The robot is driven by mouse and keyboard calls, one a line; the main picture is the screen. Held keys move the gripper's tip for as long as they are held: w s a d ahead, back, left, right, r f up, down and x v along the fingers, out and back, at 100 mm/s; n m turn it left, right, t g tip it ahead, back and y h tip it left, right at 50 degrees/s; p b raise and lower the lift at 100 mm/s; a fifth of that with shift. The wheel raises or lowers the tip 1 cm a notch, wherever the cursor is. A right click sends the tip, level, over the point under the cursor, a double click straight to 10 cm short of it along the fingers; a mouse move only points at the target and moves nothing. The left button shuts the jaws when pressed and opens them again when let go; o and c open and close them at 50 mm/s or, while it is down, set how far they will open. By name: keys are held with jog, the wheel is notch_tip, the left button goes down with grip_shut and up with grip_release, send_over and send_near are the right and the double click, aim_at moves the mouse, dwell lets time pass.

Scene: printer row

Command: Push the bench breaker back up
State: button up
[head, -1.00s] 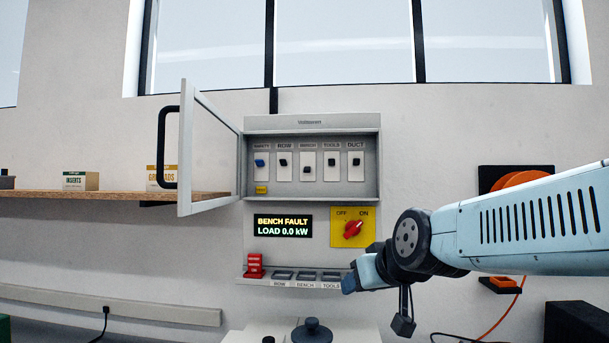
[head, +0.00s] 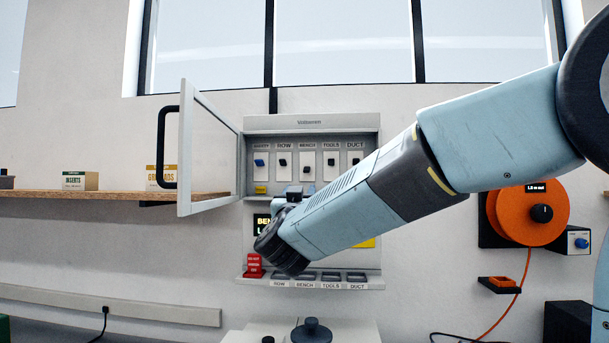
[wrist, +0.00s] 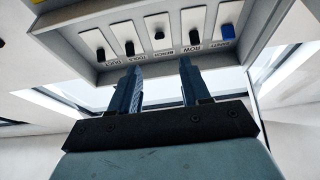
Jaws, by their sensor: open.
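The bench breaker (head: 308,169) is the middle dark toggle in the open wall panel (head: 312,124); its knob sits lower than the row, tools and duct knobs. It also shows in the wrist view (wrist: 159,34), where the panel appears upside down. My gripper (wrist: 160,66) is open and empty. Its two fingers point at the panel, apart from the breaker, with the bench plate roughly between their lines. In the head view my arm crosses in front of the panel's lower half and hides the fingers.
The glazed door (head: 212,148) stands open to the left. The row (head: 282,161), tools (head: 331,161) and duct (head: 356,160) breakers flank the bench one. A blue knob (head: 259,162) is at far left. A red tag block (head: 253,266) stands on the lower ledge. My arm mostly covers the display and rotary switch.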

aim_at(306, 172)
jog(key=x, duration=1.3)
jog(key=shift+w+d+r, duration=0.1)
jog(key=shift+w+r, duration=0.1)
jog(key=shift+w, duration=0.1)
grip_shut()
